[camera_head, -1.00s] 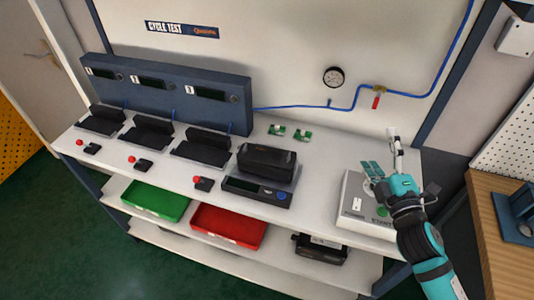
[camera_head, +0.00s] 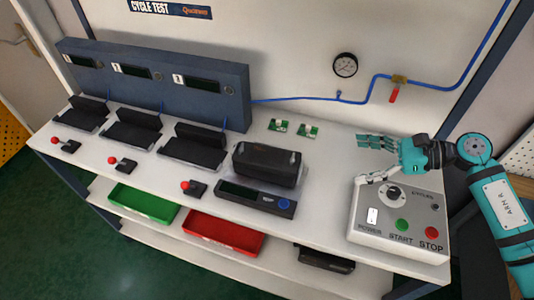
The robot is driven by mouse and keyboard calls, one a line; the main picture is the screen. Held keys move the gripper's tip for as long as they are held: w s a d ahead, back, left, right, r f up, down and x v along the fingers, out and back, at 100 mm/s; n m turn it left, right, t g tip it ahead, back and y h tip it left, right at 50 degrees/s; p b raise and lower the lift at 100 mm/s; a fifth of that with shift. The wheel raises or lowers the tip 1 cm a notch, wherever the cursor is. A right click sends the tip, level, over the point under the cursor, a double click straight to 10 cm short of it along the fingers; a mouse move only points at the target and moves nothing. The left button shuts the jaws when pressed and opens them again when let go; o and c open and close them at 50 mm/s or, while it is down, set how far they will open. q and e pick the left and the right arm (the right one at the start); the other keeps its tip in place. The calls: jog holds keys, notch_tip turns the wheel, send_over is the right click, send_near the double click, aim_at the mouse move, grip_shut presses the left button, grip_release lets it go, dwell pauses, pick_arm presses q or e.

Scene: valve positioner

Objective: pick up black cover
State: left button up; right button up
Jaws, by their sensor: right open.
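A black box-shaped piece, which looks like the black cover (camera_head: 267,164), rests on a grey scale-like device (camera_head: 238,192) in the middle of the bench. My right gripper (camera_head: 366,160) is open and empty. It is to the right of the black piece, above the back left part of the control box, with its fingers pointing left. A clear gap lies between the fingers and the black piece. Another dark object (camera_head: 325,259) is on the lower shelf, partly hidden by the bench top. My left gripper is not in view.
The control box (camera_head: 380,222) with START and STOP buttons stands at the bench's right. Two green circuit boards (camera_head: 307,131) lie behind the black piece. Three black stations (camera_head: 195,152) stand at left. Green (camera_head: 145,203) and red (camera_head: 222,231) trays are on the shelf below.

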jog(key=p, duration=0.3)
send_near(298, 162)
jog(key=s+x, duration=0.1)
jog(key=x, duration=0.2)
jog(key=p+x, duration=0.2)
jog(key=x, duration=0.1)
jog(key=p+x, duration=0.1)
jog(key=x, duration=0.1)
jog(key=shift+w, duration=0.35)
jog(key=shift+w+a+f, duration=0.1)
jog(key=shift+a+f, duration=0.2)
jog(key=shift+a, duration=0.05)
jog(key=shift+d, duration=0.1)
jog(key=shift+c, duration=0.2)
jog(key=shift+c, duration=1.2)
jog(key=shift+r, duration=0.1)
jog(key=c, duration=1.2)
jog(key=shift+c, duration=0.2)
